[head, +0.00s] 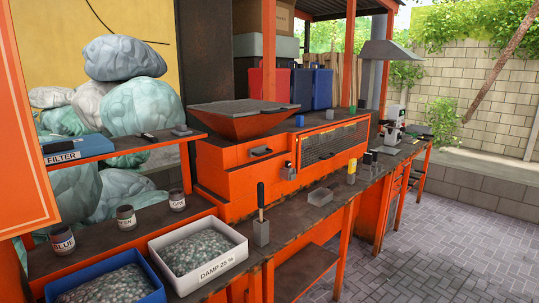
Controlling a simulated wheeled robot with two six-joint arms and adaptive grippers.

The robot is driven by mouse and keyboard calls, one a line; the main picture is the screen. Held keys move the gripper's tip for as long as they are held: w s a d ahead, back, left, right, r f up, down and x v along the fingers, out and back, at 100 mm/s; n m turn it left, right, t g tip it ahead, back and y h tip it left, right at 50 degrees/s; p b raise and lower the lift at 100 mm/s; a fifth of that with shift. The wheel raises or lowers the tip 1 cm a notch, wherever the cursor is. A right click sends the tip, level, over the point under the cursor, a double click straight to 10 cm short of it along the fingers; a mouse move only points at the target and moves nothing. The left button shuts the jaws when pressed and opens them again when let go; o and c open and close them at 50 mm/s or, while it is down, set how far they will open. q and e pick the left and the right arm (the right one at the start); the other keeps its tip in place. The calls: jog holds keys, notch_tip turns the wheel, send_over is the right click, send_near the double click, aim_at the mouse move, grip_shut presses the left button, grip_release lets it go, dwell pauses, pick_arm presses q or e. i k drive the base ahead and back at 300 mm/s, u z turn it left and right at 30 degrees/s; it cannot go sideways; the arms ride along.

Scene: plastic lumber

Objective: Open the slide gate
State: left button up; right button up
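An orange machine (235,180) with a wide dark-topped hopper (245,118) stands on the workbench in the middle of the head view. On its front below the hopper is a small dark handle (262,152), possibly that of the slide gate; I cannot tell for sure, nor whether the gate is open or shut. A small metal latch-like part (289,171) sits to the right of it, beside a mesh-covered panel (334,142). Neither of my grippers is in view.
A white bin marked DAMP 25 % (240,244) and a blue bin (155,294), both with pellets, stand at the front left. A grey block with an upright black handle (261,231) and a clear tray (320,197) are on the bench front. Paved floor (440,240) is clear at right.

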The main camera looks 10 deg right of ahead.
aim_at(262, 150)
jog(key=z, duration=1.3)
jog(key=i, duration=3.65)
jog(key=u, duration=1.1)
